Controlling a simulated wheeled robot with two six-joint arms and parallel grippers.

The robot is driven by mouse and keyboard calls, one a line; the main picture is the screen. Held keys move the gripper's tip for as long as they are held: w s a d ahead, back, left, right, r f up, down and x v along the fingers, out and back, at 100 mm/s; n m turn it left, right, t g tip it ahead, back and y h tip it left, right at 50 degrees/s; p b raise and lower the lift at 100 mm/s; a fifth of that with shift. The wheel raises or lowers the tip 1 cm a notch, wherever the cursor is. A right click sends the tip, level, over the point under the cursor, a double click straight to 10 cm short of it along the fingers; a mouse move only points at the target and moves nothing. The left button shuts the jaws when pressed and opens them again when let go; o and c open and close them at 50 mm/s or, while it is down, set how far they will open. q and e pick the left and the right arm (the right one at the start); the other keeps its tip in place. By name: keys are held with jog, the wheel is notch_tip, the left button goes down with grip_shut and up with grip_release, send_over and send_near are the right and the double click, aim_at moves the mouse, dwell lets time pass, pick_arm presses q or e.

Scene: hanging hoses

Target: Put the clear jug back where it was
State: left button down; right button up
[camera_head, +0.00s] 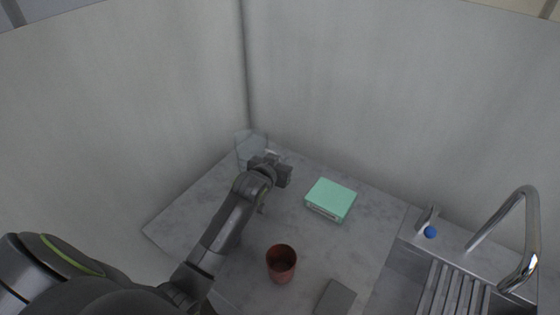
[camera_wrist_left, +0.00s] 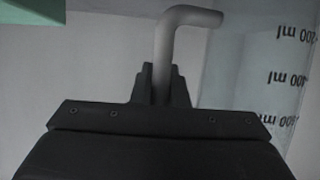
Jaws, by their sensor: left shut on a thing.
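The clear jug (camera_head: 246,148) is at the back corner of the grey counter, close to the walls, and looks upright. My left gripper (camera_head: 271,158) is at its right side. In the left wrist view my left gripper (camera_wrist_left: 161,82) is shut on the jug's pale bent handle (camera_wrist_left: 190,16). The jug's clear wall (camera_wrist_left: 262,70) with dark volume marks fills the right of that view. I cannot tell whether the jug's base touches the counter, as my gripper and arm partly cover it. My right gripper is not in view.
A mint-green box (camera_head: 331,196) lies right of my left gripper on the counter (camera_head: 185,215). A reddish-brown cup (camera_head: 281,266) and a dark grey block (camera_head: 336,298) are nearer. A sink with a curved tap (camera_head: 531,225) is at the right. Walls close off the back and left.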

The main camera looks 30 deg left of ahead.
pick_arm(q)
jog(key=c, duration=1.4)
grip_release()
jog(key=shift+c, duration=0.2)
jog(key=shift+r, duration=0.15)
jog(key=v, duration=1.2)
jog(key=shift+b, duration=0.35)
jog(key=shift+s, duration=0.1)
